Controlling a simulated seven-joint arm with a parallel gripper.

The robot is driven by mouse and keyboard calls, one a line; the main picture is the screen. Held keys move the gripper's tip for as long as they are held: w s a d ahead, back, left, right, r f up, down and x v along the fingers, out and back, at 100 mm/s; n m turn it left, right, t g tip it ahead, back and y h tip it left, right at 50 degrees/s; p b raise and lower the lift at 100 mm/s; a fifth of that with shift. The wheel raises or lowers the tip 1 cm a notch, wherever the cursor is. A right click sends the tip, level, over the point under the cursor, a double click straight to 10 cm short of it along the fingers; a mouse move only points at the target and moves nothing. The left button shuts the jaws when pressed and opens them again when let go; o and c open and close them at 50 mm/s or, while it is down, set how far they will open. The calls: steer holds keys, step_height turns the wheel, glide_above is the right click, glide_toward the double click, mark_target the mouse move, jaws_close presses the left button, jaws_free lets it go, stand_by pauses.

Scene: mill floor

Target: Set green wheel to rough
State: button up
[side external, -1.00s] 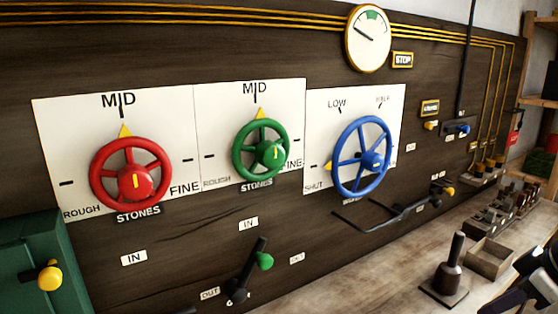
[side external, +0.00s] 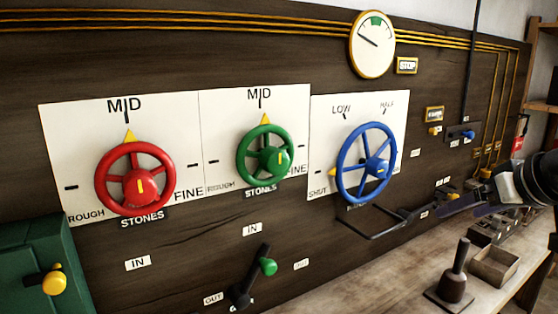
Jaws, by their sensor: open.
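The green wheel (side external: 245,155) is mounted on a white dial plate (side external: 222,120) on the dark panel, between the red and blue wheels. Its yellow pointer (side external: 265,118) stands at the top, at the MID mark. ROUGH is lettered at the plate's lower left and FINE at its lower right, partly covered by the wheel's rim. My gripper (side external: 452,205) is at the right, low in front of the panel and well apart from the green wheel. It is open and small in view, and its fingertips are hard to make out against the dark fittings.
The red wheel (side external: 108,185) also points to MID. The blue wheel (side external: 345,165) stands between my gripper and the green wheel, with a black bar (side external: 375,233) below it. A green-knobbed lever (side external: 267,266) is below the green wheel. A wooden bench (side external: 400,290) holds a stamp-like tool (side external: 453,285).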

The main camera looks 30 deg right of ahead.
steer(key=w+a+r+t, duration=0.2)
steer(key=w+a+r, duration=0.2)
steer(key=w+r, duration=0.3)
steer(key=n+t+y, duration=0.2)
steer(key=t, duration=0.1)
glide_toward(280, 159)
steer(key=s+d+r, duration=0.1)
steer(key=d+r, duration=0.2)
steer(key=d, duration=0.4)
steer(key=a+f+n+y, duration=0.2)
steer(key=a, duration=0.4)
steer(key=shift+g, duration=0.3)
steer(key=x, duration=1.3)
steer(key=shift+d, duration=0.25)
steer(key=c, duration=1.4)
